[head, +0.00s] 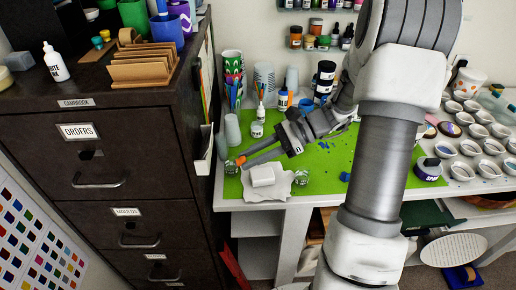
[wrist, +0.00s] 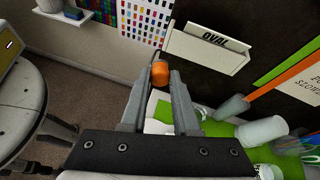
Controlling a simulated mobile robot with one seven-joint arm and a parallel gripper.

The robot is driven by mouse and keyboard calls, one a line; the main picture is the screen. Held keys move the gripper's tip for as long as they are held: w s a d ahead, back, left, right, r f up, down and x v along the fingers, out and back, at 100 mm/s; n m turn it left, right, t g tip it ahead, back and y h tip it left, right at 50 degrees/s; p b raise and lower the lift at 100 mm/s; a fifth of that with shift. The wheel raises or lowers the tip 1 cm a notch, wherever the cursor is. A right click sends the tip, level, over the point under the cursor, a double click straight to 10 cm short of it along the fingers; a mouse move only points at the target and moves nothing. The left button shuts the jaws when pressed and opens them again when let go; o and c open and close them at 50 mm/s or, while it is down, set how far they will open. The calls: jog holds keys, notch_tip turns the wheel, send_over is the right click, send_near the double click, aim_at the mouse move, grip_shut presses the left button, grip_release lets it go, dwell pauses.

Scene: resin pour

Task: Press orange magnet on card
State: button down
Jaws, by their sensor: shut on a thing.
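My gripper (head: 245,159) is shut on the small orange magnet (wrist: 160,74), which sits between its fingertips. In the head view the orange tip (head: 240,161) shows above the left end of the green mat, to the right of the dark cabinet. In the wrist view the magnet appears just left of the card's lower left edge; a gap in depth cannot be judged.
The dark drawer cabinet (head: 112,214) stands left of the worktable. The green mat (head: 335,154) holds a white block (head: 262,176) on crumpled paper, jars and cups. Green and orange strips (wrist: 285,64) and another lettered sheet are on the cabinet side.

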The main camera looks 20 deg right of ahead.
jog(key=shift+w+a+r+m+t+y+b, duration=0.3)
jog(key=shift+w+a+r+m+t+b, duration=0.25)
jog(key=shift+w+a+r+t, duration=0.35)
jog(key=shift+w+a+r+m+t+y+b, duration=0.3)
jog(key=shift+w+a+r+m+t+b, duration=0.35)
jog(key=shift+w, duration=0.35)
jog(key=shift+r+x, duration=0.25)
jog(key=shift+x, duration=0.9)
jog(key=shift+r+x, duration=0.2)
jog(key=shift+x, duration=0.9)
jog(key=shift+a, duration=0.1)
dwell(0.4)
jog(key=c, duration=0.6)
grip_release()
jog(key=shift+o, duration=0.3)
jog(key=o, duration=0.4)
jog(key=shift+o, duration=0.2)
jog(key=s+d+p, duration=0.2)
jog(key=d, duration=0.4)
jog(key=shift+d, duration=0.35)
